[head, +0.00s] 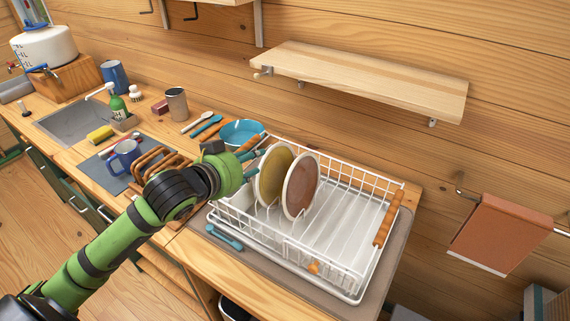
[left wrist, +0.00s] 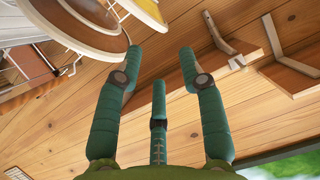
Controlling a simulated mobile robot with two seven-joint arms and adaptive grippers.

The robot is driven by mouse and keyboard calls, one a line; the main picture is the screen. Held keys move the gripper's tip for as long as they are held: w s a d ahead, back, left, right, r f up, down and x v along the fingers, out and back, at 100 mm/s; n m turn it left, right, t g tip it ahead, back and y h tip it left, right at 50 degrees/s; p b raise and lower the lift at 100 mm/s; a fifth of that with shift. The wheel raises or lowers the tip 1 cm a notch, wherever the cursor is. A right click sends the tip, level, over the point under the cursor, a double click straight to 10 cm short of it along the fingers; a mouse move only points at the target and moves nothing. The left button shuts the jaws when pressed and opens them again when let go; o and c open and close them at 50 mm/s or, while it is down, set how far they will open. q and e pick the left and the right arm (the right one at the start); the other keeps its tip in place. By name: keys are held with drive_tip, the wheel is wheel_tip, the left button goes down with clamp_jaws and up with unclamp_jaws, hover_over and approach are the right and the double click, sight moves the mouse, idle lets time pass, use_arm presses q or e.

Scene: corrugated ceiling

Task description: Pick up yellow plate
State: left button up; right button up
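The yellow plate (head: 272,175) stands upright in the white wire dish rack (head: 345,245), with a white rim. A brown plate (head: 301,186) with a white rim stands just right of it and overlaps it in the head view. My left gripper (head: 252,164) is at the left side of the yellow plate, near its left edge. In the left wrist view, the left gripper's fingers (left wrist: 160,52) are spread with nothing between them. There the yellow plate (left wrist: 148,8) shows at the top, next to the brown plate (left wrist: 88,18). My right gripper is not in view.
A blue bowl (head: 240,131) sits behind my left gripper. The rack's right half is empty. A wooden shelf (head: 370,80) hangs on the wall above. A blue mug (head: 124,157) and a sink (head: 78,120) are to the left.

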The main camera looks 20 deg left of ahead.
sight(270, 150)
use_arm(q)
drive_tip(key=p+x, duration=0.1)
drive_tip(key=x, duration=0.1)
drive_tip(key=p+x, duration=0.1)
drive_tip(key=x, duration=0.2)
drive_tip(key=p+x, duration=0.2)
drive_tip(key=shift+w+a+r, duration=0.1)
drive_tip(key=shift+w+a, duration=0.05)
drive_tip(key=shift+w, duration=0.35)
drive_tip(key=p+x, duration=0.1)
drive_tip(key=x, duration=0.2)
drive_tip(key=shift+s, duration=0.1)
drive_tip(key=shift+w+f, duration=0.2)
clamp_jaws()
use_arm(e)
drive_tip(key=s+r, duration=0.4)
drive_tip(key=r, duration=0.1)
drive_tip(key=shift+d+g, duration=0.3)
